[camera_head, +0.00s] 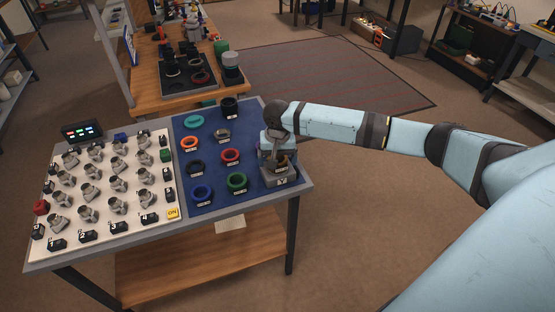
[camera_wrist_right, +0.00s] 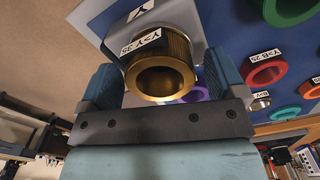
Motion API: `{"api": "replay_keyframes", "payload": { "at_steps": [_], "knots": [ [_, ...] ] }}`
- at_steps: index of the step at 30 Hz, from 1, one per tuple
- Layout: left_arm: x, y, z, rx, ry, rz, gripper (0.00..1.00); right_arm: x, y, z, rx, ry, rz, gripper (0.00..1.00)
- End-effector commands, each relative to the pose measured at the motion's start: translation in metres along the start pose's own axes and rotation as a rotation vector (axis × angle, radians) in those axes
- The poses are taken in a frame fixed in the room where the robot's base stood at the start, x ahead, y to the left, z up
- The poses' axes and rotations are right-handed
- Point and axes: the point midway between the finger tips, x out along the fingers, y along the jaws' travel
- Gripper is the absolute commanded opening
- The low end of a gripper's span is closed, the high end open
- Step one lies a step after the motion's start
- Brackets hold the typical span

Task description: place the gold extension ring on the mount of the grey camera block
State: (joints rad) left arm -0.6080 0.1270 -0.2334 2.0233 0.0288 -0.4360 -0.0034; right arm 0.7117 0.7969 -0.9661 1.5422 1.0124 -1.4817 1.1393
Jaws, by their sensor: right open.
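The gold extension ring (camera_wrist_right: 162,78), labelled "Y>Y 35", sits between the two blue fingers of my right gripper (camera_wrist_right: 160,82) in the right wrist view. The fingers stand open on either side of it, with a visible gap at least on the left. The ring stands at the grey camera block (camera_wrist_right: 112,18), which bears a "Y" label; it appears to rest on the block's mount, but the contact is hidden. In the head view the block (camera_head: 279,181) is at the mat's right edge, with my right gripper (camera_head: 280,155) over it, mostly covering the ring. My left gripper is out of view.
A blue mat (camera_head: 212,183) left of the block holds several coloured rings, including a green ring (camera_head: 237,181) and a red ring (camera_head: 230,156). A white board (camera_head: 100,215) with several grey parts lies farther left. The table's right edge is close to the block.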

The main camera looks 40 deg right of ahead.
Motion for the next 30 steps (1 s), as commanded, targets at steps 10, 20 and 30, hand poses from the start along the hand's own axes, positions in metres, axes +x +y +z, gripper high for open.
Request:
{"api": "replay_keyframes", "payload": {
  "at_steps": [10,20,30],
  "knots": [
    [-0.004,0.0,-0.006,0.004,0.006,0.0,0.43,-0.067,0.0,-0.001,-0.001,0.004,-0.003,0.89],
    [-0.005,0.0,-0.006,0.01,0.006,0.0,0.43,-0.114,-0.001,0.0,0.0,0.001,-0.002,0.89],
    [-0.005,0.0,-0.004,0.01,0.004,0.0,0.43,-0.036,-0.06,0.072,-0.264,0.065,-0.218,0.89]
  ]
}}
